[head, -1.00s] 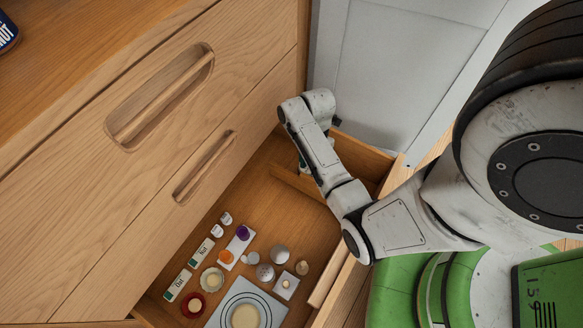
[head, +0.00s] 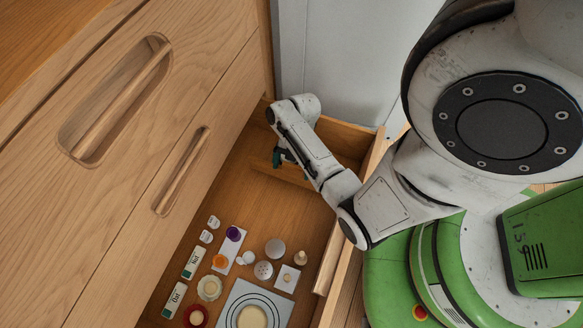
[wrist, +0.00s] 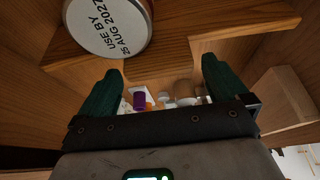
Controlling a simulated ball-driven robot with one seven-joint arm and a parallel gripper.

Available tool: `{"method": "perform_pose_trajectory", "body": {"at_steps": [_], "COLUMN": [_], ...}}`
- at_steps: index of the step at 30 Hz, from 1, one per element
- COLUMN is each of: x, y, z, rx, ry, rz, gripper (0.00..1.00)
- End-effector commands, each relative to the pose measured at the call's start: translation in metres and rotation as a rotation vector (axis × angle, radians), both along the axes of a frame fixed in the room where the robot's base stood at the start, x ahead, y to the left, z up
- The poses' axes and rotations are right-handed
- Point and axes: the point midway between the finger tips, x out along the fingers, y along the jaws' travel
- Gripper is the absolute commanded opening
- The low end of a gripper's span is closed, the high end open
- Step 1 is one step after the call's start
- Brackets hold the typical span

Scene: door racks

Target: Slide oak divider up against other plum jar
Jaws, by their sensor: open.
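The oak divider (head: 294,177) is a thin wooden strip across the far end of the open drawer in the head view. My gripper (head: 279,157) hangs over that end, with its dark green fingers beside the divider; contact cannot be told. In the wrist view my gripper (wrist: 160,90) is open, and nothing is clearly between its fingers. A jar with a purple lid (head: 234,233) stands apart, nearer the drawer's middle; a purple piece (wrist: 139,101) shows in the wrist view. A large round item (wrist: 110,25) printed "USE BY 25 AUG 2027" is close; its colour is mostly hidden.
A white sprinkler-topped pot (head: 263,270), an orange-lidded jar (head: 220,261), a red-rimmed jar (head: 195,315) and a ringed mat (head: 232,318) fill the drawer's near part. Bare drawer floor (head: 262,205) lies between them and the divider. The cabinet front (head: 150,120) rises left.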

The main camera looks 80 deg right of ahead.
Motion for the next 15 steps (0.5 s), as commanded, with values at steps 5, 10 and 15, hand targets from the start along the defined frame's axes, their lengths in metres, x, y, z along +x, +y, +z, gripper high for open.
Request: {"method": "perform_pose_trajectory", "body": {"at_steps": [5,10,15], "x": [0.0008,0.0011,0.001], "y": [0.0032,0.0033,0.0033], "z": [-0.0078,-0.0078,-0.0078], "rx": [0.0,0.0,0.0], "ry": [0.0,0.0,0.0], "rz": [0.0,0.0,0.0], "gripper": [1.0,1.0,0.91]}}
